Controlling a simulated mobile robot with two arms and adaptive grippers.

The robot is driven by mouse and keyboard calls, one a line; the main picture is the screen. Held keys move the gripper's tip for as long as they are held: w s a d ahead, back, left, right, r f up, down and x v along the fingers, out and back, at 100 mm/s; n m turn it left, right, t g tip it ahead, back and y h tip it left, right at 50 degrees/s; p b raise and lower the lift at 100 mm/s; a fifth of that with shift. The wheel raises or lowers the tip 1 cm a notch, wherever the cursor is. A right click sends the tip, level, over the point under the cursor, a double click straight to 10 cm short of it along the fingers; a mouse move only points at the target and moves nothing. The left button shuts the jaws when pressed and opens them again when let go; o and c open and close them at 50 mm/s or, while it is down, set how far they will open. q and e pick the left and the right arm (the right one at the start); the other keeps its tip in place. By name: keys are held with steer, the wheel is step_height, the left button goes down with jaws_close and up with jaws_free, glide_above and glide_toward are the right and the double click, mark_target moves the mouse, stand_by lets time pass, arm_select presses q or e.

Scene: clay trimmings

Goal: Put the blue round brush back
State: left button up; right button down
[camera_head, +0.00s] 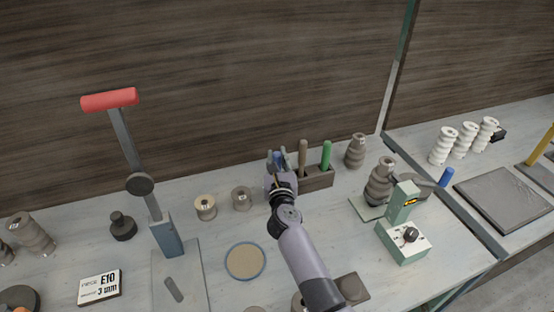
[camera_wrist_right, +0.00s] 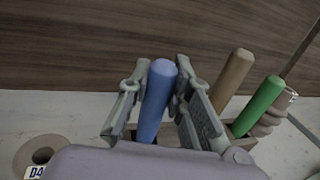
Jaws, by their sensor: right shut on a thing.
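The blue round brush (camera_wrist_right: 155,100) stands between the fingers of my right gripper (camera_wrist_right: 154,95) in the right wrist view, its rounded top up and slightly tilted. My right gripper (camera_head: 277,160) is shut on it, at the left end of a dark wooden holder (camera_head: 320,180). The holder also carries a brown-handled tool (camera_head: 303,155) and a green-handled tool (camera_head: 326,156). My left gripper is not in view.
Small spools (camera_head: 205,207) stand left of my gripper, near a round blue-rimmed dish (camera_head: 245,261). A red-handled lever press (camera_head: 140,185) stands further left. A stacked grey part (camera_head: 355,151) stands right of the holder, and a green device (camera_head: 403,235) stands in front right.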

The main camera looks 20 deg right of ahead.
steer(key=shift+f, duration=0.2)
steer(key=c, duration=1.5)
jaws_free()
steer(key=shift+o, duration=0.2)
steer(key=shift+r, duration=0.15)
steer(key=shift+s+r, duration=0.1)
steer(key=v, duration=1.1)
steer(key=shift+s, duration=0.4)
steer(key=shift+a, duration=0.15)
